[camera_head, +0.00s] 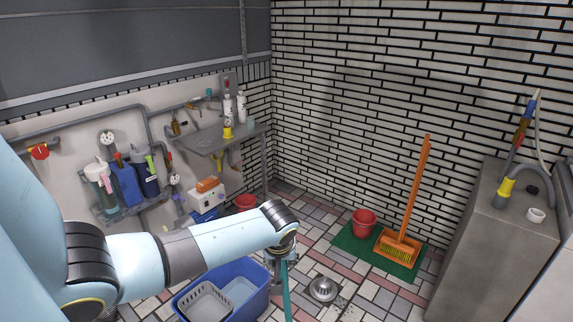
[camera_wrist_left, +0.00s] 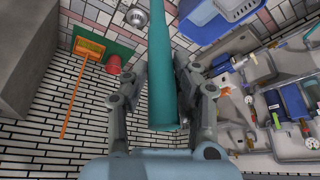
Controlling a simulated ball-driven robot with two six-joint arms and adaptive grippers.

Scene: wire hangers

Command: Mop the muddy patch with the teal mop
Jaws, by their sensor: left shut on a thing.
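My left gripper (camera_head: 283,257) is shut on the teal mop's handle (camera_head: 287,298), beside the blue tub. The handle runs down out of the bottom of the head view. In the left wrist view the teal handle (camera_wrist_left: 162,60) passes between the two fingers of my left gripper (camera_wrist_left: 163,85), and its end shows near the palm. The mop's head is out of view. I see no muddy patch in either view. My right gripper is not in view.
A blue tub (camera_head: 263,291) with a grey basket (camera_head: 207,303) stands just left of the gripper. A floor drain (camera_head: 322,289) lies to the right. An orange broom (camera_head: 414,190) and red bucket (camera_head: 363,223) stand on a green mat (camera_head: 347,242). A grey block (camera_head: 470,260) stands right.

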